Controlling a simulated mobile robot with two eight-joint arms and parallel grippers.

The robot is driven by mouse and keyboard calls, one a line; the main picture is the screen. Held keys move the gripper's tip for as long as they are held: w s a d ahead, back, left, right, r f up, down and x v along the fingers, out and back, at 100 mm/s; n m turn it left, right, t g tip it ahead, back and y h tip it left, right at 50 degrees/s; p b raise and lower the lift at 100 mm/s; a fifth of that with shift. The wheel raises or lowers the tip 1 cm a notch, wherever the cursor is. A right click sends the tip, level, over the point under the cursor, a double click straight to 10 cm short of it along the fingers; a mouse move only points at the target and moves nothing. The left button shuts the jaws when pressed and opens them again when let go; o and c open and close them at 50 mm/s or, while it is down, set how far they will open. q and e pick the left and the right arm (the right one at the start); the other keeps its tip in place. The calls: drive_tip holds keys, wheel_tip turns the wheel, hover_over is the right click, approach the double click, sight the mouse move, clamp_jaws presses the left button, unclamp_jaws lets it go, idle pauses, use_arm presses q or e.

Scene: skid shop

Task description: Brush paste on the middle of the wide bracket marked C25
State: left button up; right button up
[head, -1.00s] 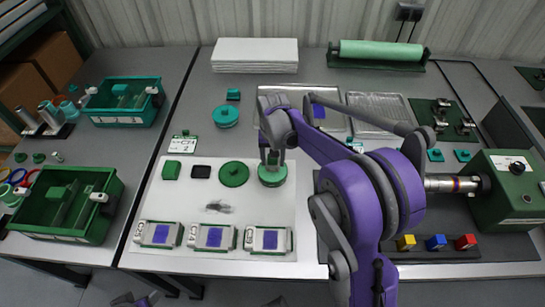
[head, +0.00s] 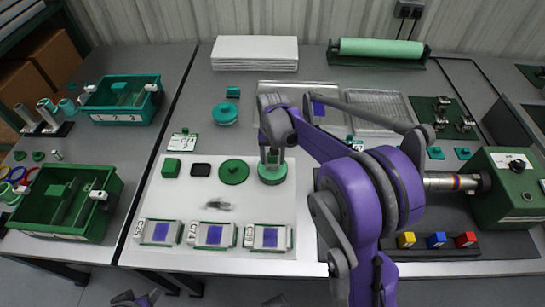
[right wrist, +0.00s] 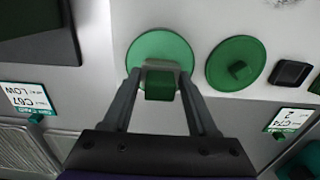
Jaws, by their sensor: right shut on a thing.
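My right gripper (head: 271,165) is directly over a round green pot (head: 272,177) on the white mat. In the right wrist view its fingers (right wrist: 162,88) are shut on a small green block-like handle (right wrist: 160,86), which seems to be the brush's. Its lower end is hidden over the pot (right wrist: 160,45). A dark green round lid with a knob (head: 233,172) lies to the left of the pot.
A green block (head: 172,168) and a black pad (head: 201,170) lie on the mat (head: 150,208), left of the lid. A grey smudged thing (head: 219,204) lies between them and the brackets. Green bins (head: 65,203) stand left. Coloured cubes (head: 436,241) and a green machine (head: 505,188) are right.

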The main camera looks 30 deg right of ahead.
drive_tip(key=shift+f+b, duration=0.3)
drive_tip(key=shift+f, duration=0.1)
idle(1.1)
drive_tip(key=shift+r, duration=0.1)
drive_tip(key=shift+r+p, duration=2.2)
drive_tip(key=shift+r, duration=1.2)
